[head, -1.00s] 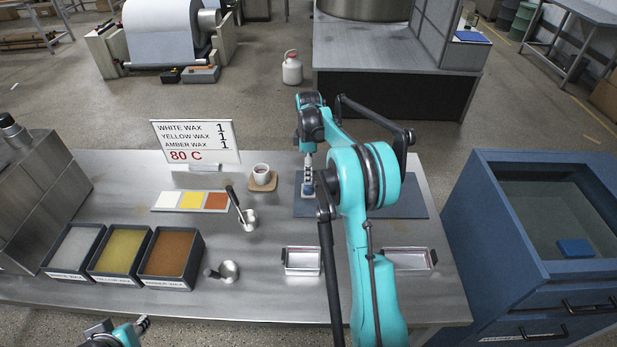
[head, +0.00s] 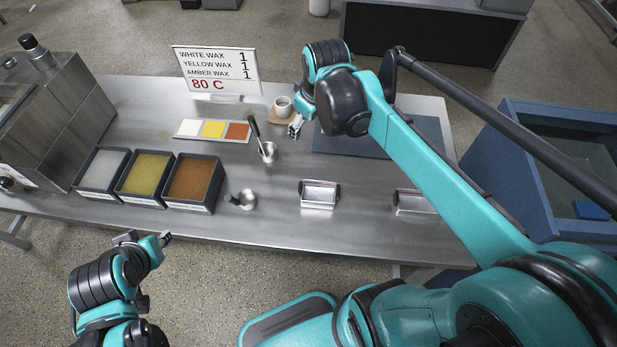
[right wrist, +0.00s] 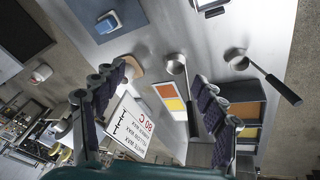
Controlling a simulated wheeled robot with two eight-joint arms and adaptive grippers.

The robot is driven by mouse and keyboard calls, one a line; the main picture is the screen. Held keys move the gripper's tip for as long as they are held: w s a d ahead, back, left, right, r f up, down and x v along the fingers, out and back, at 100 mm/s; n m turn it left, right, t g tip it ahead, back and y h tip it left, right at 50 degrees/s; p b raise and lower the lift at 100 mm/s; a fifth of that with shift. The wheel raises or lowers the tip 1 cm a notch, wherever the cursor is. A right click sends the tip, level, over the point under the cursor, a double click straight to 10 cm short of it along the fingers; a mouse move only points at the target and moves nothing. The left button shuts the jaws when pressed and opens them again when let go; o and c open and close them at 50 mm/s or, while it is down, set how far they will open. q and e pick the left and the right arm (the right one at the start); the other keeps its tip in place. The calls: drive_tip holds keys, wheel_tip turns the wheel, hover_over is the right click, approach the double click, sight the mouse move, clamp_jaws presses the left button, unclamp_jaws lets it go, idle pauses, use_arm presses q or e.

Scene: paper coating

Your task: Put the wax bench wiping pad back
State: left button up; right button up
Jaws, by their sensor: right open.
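A small blue-and-white object (right wrist: 107,22), possibly the wiping pad, rests on the dark mat (right wrist: 84,14) in the right wrist view. In the head view my arm hides that part of the mat (head: 425,130). Another small blue block (head: 591,209) lies in the blue bin; I cannot tell which one is the pad. My right gripper (head: 296,127) is open and empty above the bench, beside the cup and left of the mat. Its spread fingers (right wrist: 162,75) show in the right wrist view. My left gripper (head: 147,239) hangs off the bench's front edge; its jaw state is unclear.
The bench holds wax bins (head: 145,178), a colour card (head: 213,129), a sign (head: 216,70), a cup (head: 283,104), two ladles (head: 268,151) (head: 246,199) and two metal trays (head: 319,194) (head: 412,201). The blue bin (head: 480,150) stands right.

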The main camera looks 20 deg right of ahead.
drive_tip(key=s+a+f+m+t, duration=0.1)
drive_tip(key=s+a+f+m, duration=0.1)
drive_tip(key=s, duration=0.4)
drive_tip(key=s+a+f+m+t, duration=0.1)
drive_tip(key=s+a+f+m, duration=0.1)
drive_tip(key=s, duration=0.4)
drive_tip(key=shift+s+a+f+m+t+y, duration=0.15)
drive_tip(key=shift+a+f+m+t+y, duration=0.2)
drive_tip(key=shift+a+f, duration=0.5)
drive_tip(key=shift+a, duration=0.1)
